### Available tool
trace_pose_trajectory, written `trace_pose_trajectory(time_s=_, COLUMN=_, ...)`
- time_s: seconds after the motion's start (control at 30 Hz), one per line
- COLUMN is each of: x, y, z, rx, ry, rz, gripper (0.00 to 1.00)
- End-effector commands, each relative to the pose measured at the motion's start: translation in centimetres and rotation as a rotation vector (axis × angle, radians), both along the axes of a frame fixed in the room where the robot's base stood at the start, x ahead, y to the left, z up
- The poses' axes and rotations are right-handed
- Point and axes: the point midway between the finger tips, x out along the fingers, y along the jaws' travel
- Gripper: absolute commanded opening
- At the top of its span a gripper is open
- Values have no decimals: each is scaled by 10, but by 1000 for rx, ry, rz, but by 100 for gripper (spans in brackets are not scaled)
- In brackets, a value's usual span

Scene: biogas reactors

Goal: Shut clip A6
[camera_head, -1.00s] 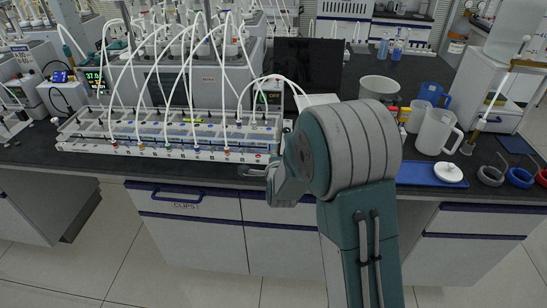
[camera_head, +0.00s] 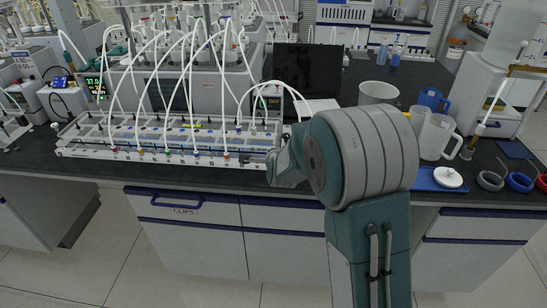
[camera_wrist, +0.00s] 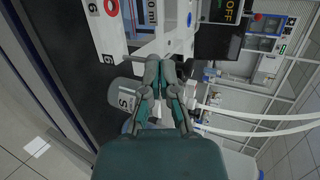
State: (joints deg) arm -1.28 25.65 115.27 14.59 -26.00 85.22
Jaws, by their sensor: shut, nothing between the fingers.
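The white rack (camera_head: 165,155) with a row of tubes and small colored clips stands along the bench front in the head view. In the wrist view its white end (camera_wrist: 125,40) carries labels reading 6, and a red ring (camera_wrist: 110,8) shows beside one label. I cannot tell which part is clip A6 or whether it is open. My gripper (camera_wrist: 167,62) is shut and empty in the wrist view, its fingertips near the rack's end; contact cannot be judged. In the head view my gripper is mostly hidden by my arm near the rack's right end.
White hoses arch from the rack to the reactors behind. A display reading OFF (camera_head: 270,103) stands behind the rack's right end. A black monitor (camera_head: 308,70), white pitchers (camera_head: 437,137) and a blue tray (camera_head: 425,181) are to the right. A drawer labelled CLIPS (camera_head: 185,205) is below.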

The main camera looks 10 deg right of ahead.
Motion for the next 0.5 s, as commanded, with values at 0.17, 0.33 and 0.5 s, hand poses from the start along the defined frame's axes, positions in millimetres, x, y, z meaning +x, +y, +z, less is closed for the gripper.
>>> trace_pose_trajectory(time_s=0.17, x=8, y=-3, z=4, rx=39, ry=113, rz=-1, gripper=0)
trace_pose_trajectory(time_s=0.33, x=11, y=-4, z=3, rx=40, ry=123, rz=0, gripper=0)
trace_pose_trajectory(time_s=0.5, x=11, y=-3, z=3, rx=40, ry=122, rz=0, gripper=0)
